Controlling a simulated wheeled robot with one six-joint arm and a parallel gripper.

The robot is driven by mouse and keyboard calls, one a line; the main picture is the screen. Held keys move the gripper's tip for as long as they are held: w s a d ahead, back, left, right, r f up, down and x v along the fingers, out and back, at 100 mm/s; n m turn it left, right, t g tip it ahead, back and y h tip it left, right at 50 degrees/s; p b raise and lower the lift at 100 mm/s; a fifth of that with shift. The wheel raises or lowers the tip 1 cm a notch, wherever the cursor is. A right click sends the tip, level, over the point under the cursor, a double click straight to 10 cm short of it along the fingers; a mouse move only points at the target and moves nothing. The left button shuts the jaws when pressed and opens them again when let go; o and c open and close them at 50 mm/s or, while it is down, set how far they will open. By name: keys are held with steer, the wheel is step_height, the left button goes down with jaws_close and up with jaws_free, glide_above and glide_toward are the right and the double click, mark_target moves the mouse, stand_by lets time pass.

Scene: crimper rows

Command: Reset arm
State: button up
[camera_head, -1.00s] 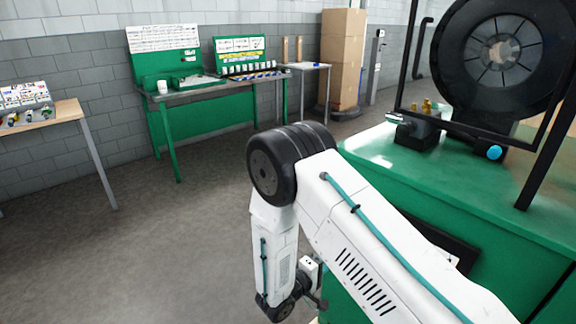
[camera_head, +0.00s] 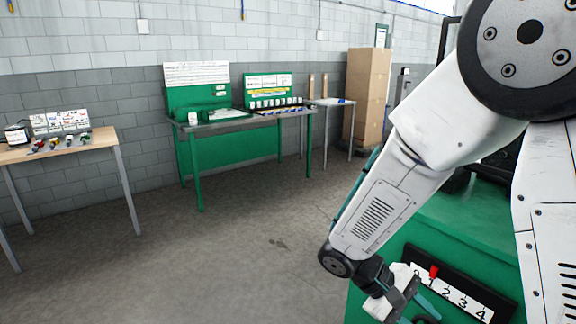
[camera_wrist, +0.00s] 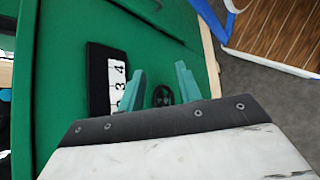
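My arm stands large at the right of the head view, bent at a black-capped joint, with its forearm hanging down to the left. My gripper (camera_head: 424,300) is low in front of the green machine's (camera_head: 460,226) front face. In the wrist view my gripper (camera_wrist: 160,72) shows two teal fingers spread apart. Nothing is held between them. A black round part (camera_wrist: 162,96) shows on the green face beyond the gap. A black-framed number strip (camera_head: 462,292) with a red pointer (camera_head: 434,270) is beside the gripper; part of it is hidden. It also shows in the wrist view (camera_wrist: 115,82).
A green workbench (camera_head: 240,148) with boards stands along the wall. A wooden table (camera_head: 60,148) with small items is at the left. A carton stack (camera_head: 367,100) stands behind. The grey floor (camera_head: 230,265) is clear. A blue-edged wooden surface (camera_wrist: 275,30) shows in the wrist view.

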steer(key=s+r+m+t+y, duration=0.5)
steer(key=s+r+y, duration=0.5)
steer(key=r, duration=0.7)
steer(key=s, duration=0.3)
steer(key=shift+s+d+t, duration=0.25)
steer(key=shift+d+t, duration=0.05)
steer(key=shift+t, duration=0.1)
